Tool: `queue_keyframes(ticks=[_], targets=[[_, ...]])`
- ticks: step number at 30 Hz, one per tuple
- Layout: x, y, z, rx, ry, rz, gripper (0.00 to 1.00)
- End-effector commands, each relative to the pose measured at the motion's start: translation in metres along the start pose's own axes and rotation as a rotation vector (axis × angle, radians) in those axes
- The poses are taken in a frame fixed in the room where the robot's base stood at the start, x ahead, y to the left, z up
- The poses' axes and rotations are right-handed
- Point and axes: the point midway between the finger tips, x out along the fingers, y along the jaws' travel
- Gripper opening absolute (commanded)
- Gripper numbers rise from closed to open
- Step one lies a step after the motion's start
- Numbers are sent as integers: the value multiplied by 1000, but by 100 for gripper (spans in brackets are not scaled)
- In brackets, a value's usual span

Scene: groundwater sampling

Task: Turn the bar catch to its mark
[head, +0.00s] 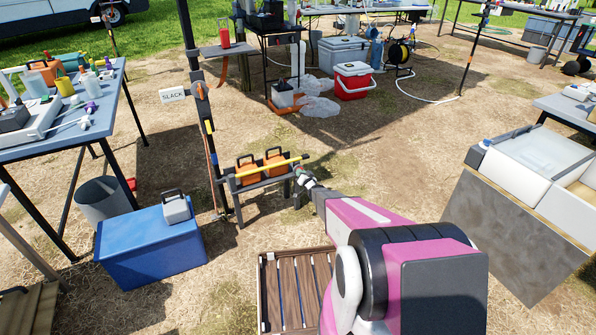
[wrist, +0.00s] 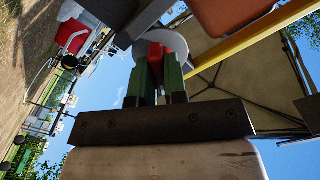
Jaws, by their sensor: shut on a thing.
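The bar catch shows as a yellow bar (head: 270,166) running across the front of a low grey rack that holds two orange cases (head: 246,171). It slopes up slightly to the right. In the wrist view the yellow bar (wrist: 246,46) runs to the upper right. My gripper (head: 302,175) is at the right end of the rack. In the wrist view its green fingers (wrist: 160,62) are shut on a red grip (wrist: 155,56) in front of a pale grey round plate (wrist: 174,42). The fingers partly hide the grip. I cannot make out the mark.
A blue cooler (head: 150,245) is at the lower left, a slatted wooden platform (head: 290,290) in front, and a red cooler (head: 352,82) behind. Open ground lies to the right, before a basin unit (head: 520,220).

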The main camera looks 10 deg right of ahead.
Motion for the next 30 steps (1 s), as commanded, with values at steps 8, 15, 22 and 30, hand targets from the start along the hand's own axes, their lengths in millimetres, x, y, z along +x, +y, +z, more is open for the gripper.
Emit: queue_keyframes(ticks=[8, 15, 22, 30], targets=[[0, 0, 0, 320, 0, 0, 0], [0, 0, 0, 598, 0, 0, 0], [0, 0, 0, 861, 0, 0, 0], [0, 0, 0, 1015, 0, 0, 0]])
